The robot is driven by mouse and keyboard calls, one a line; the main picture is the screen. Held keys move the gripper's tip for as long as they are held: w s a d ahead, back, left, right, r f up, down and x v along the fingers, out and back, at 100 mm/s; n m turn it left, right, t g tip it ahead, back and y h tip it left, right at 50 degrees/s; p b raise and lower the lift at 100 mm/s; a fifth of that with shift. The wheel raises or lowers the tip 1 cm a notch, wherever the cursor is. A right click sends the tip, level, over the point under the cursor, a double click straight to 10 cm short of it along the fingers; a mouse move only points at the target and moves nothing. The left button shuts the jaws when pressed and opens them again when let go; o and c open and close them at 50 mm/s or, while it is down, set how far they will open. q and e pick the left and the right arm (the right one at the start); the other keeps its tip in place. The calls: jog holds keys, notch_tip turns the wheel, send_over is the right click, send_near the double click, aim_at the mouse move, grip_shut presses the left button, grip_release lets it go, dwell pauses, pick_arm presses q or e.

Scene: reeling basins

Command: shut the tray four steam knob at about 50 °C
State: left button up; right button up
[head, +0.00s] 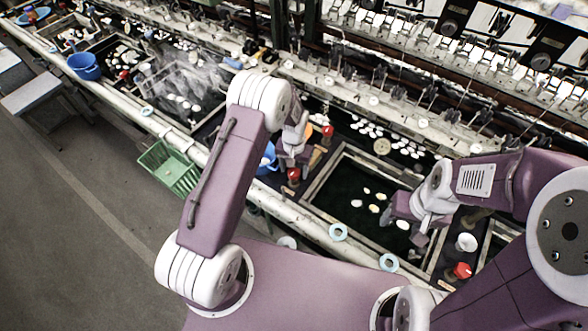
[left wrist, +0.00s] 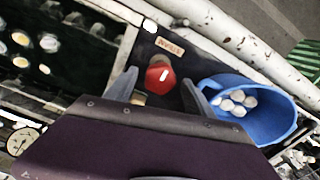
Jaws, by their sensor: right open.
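A red knob (head: 293,175) stands on the dark panel at the left end of the middle basin. In the left wrist view the red knob (left wrist: 160,76) has a white mark and sits between my two finger tips. A small plate (left wrist: 169,46) is beside it, its lettering too small to read surely. My left gripper (head: 289,160) is open above the knob, one finger on each side, with gaps visible. A round dial (left wrist: 22,141) shows at the lower left of the wrist view; its reading cannot be told. My right gripper (head: 418,232) is open and empty over the basin's right side.
A blue bucket (left wrist: 250,112) with pale cocoons is close beside my left gripper. Other red knobs (head: 327,131) and (head: 462,271) stand on nearby panels. The middle basin (head: 335,172) holds dark water and cocoons. Steam (head: 190,75) rises over the left basin.

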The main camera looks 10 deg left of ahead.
aim_at(294, 171)
pick_arm(q)
notch_tip(294, 171, up, 9)
jog(key=shift+b, duration=1)
dwell(0.7)
